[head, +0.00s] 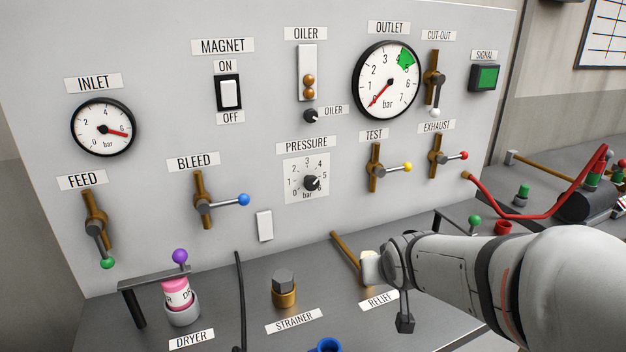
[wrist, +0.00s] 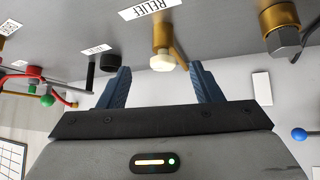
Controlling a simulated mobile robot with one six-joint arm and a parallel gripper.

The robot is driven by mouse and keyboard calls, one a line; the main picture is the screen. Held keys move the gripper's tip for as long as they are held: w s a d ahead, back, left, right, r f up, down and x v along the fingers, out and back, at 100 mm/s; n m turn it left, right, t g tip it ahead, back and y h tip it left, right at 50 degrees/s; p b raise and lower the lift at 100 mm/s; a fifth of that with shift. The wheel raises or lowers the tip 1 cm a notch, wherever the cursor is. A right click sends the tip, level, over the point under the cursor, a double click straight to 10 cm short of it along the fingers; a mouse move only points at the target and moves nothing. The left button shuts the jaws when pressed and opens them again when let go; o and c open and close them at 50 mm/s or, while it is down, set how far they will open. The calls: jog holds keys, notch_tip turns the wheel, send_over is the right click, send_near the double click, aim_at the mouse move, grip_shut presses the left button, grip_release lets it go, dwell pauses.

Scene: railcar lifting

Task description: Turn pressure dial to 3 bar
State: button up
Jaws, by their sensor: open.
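The pressure dial (head: 311,183) is a small black knob on a white square scale plate under the PRESSURE label on the grey panel. Its scale numbers run from 0 at lower left over the top to the right; its mark is too small to read surely. The outlet gauge (head: 387,80) has its red needle near 0, at lower left. My gripper (wrist: 161,82) is open, its two blue fingers apart with nothing gripped. In the wrist view the brass relief valve (wrist: 162,32) with its pale tip shows beyond and between the fingers. The dial is not recognisable in the wrist view.
Near the dial are the test lever (head: 376,167), the bleed lever (head: 205,200) and the oiler knob (head: 311,116). The strainer (head: 284,288) and dryer (head: 180,300) stand on the bench below. A red hose (head: 530,215) lies at the right.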

jog(key=w+a+r+n+t+y+p, duration=0.1)
jog(key=w+a+r+t, duration=0.1)
jog(key=w, duration=0.4)
jog(key=w+a+r+n+t+y, duration=0.1)
jog(key=w+a+r+t, duration=0.15)
jog(key=w, duration=0.25)
jog(key=n+t+y+p, duration=0.1)
jog(key=n+t+y, duration=0.1)
jog(key=t+y, duration=0.25)
send_near(313, 184)
jog(key=w, duration=0.1)
jog(key=shift+g+y, duration=0.25)
jog(key=shift+g, duration=0.05)
jog(key=x, duration=0.2)
jog(key=p+x, duration=0.1)
jog(key=x, duration=0.2)
jog(key=p+x, duration=0.1)
jog(key=x, duration=0.1)
jog(key=shift+w+a+r, duration=0.1)
jog(key=shift+w+r, duration=0.15)
jog(key=shift+c, duration=0.3)
jog(key=c, duration=0.9)
